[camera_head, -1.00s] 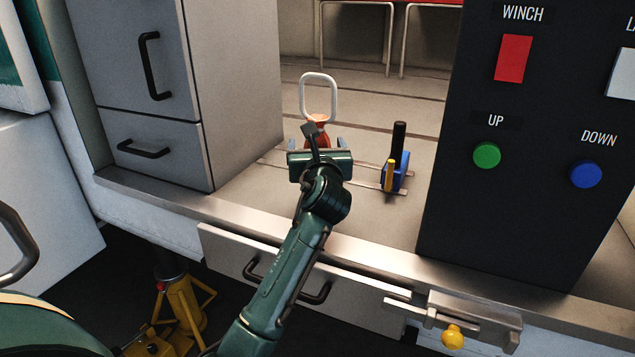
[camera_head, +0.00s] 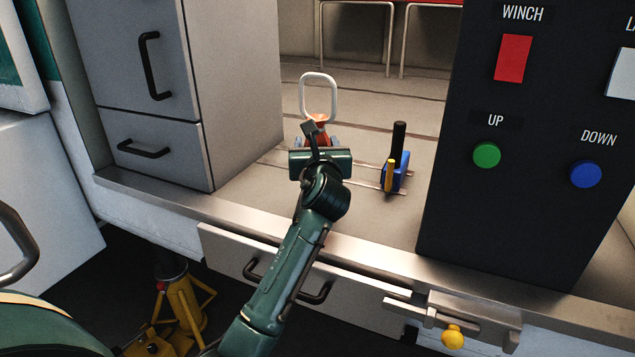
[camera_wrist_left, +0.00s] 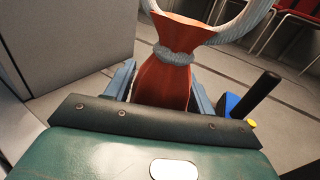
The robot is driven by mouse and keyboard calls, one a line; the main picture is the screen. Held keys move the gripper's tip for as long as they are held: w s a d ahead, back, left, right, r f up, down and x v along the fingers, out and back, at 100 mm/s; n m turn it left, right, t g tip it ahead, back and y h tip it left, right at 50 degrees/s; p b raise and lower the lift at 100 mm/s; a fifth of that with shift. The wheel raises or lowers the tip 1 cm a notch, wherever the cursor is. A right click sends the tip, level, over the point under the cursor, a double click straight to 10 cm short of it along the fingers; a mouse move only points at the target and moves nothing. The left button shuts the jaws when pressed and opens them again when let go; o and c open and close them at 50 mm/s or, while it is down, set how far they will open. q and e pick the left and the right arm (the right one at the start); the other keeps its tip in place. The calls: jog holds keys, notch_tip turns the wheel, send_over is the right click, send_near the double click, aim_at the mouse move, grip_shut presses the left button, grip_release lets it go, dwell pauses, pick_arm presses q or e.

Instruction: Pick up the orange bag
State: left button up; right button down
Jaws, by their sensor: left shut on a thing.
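The orange bag (camera_head: 318,126) stands upright on the floor of the raised bay, mostly hidden behind my left gripper (camera_head: 319,141) in the head view. A pale rope loop (camera_head: 318,97) rises from its top. In the left wrist view the bag (camera_wrist_left: 165,80) is red-orange, tied at the neck with grey rope. The left gripper's blue fingers (camera_wrist_left: 160,92) are on either side of its body, shut on it. The bag's base is hidden by the gripper. My right gripper is not in view.
A blue block with a black handle and yellow lever (camera_head: 397,168) stands just right of the bag, on metal rails. A grey drawer cabinet (camera_head: 190,90) is close on the left. A black control panel (camera_head: 540,150) stands at right. Red-seated chairs (camera_head: 400,35) are behind. Floor behind the bag is clear.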

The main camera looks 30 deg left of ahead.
pick_arm(q)
grip_shut()
